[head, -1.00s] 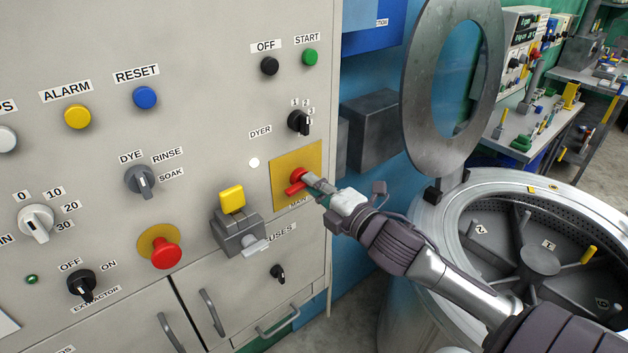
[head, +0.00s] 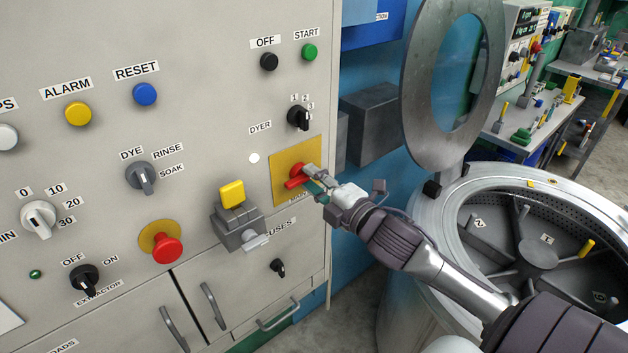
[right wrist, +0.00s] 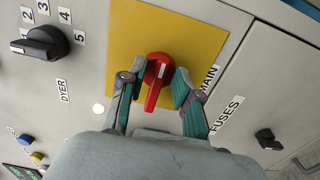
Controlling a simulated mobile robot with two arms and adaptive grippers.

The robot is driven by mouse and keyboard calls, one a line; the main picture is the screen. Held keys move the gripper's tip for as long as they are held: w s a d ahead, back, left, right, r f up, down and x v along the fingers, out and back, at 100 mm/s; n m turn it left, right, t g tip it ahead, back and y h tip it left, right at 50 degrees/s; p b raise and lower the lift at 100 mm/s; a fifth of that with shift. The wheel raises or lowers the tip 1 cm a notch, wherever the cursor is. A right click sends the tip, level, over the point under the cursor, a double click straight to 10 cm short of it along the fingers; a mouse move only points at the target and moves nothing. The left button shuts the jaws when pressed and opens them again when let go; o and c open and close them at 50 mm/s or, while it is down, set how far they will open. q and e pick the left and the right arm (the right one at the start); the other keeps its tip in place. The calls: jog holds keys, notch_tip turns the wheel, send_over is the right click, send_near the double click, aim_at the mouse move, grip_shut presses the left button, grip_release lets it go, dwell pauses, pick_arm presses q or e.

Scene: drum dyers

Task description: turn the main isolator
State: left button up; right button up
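The main isolator is a red rotary handle (head: 293,182) on a yellow plate (head: 308,154) low on the right of the grey cabinet front. In the head view its grip points to the lower left. It also shows in the right wrist view (right wrist: 154,88), on the yellow plate (right wrist: 190,38), beside the MAIN label. My right gripper (head: 311,179) is at the handle, its fingers on either side of it in the right wrist view (right wrist: 160,86). Gaps show between the fingers and the grip; contact at the tips is unclear. My left gripper is out of view.
A grey switch box with a yellow top (head: 232,195) juts out left of the isolator. A black dyer selector (head: 298,118) sits above it. A red mushroom button (head: 167,249) is lower left. An open steel drum (head: 450,215) with its raised ring lid (head: 413,95) stands right.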

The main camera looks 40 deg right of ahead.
jog(key=shift+s, duration=0.1)
jog(key=s, duration=1.1)
jog(key=shift+s+d, duration=0.4)
jog(key=shift+d, duration=0.05)
